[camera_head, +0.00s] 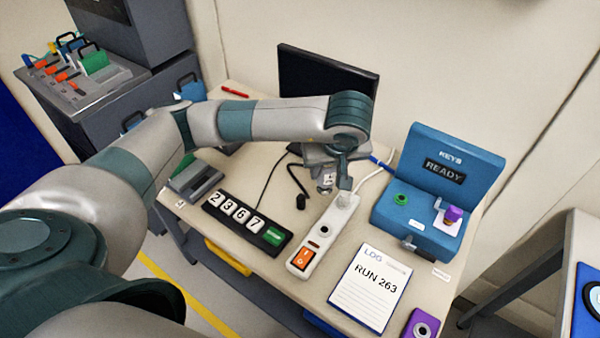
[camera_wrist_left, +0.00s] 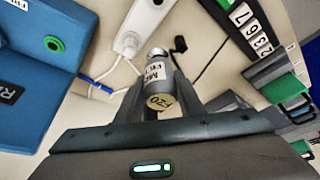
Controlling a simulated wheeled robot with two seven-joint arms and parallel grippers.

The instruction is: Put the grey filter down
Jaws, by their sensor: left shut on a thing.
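My left gripper (camera_wrist_left: 158,98) is shut on a small grey cylinder, which I take to be the grey filter (camera_wrist_left: 158,76). It has a white label and a yellowish end marked with dark characters. In the head view the left gripper (camera_head: 334,178) hangs over the desk beside the far end of the white power strip (camera_head: 325,236). The filter (camera_head: 326,178) shows only partly there, below the wrist. I cannot tell its exact height above the desk. My right gripper is in neither view.
A blue key box (camera_head: 409,211) stands on the right. A log sheet (camera_head: 369,285) lies at the front, with a purple block (camera_head: 421,325) beside it. A black number strip (camera_head: 214,208) and a grey device (camera_head: 196,178) are on the left. A dark monitor (camera_head: 326,73) stands behind.

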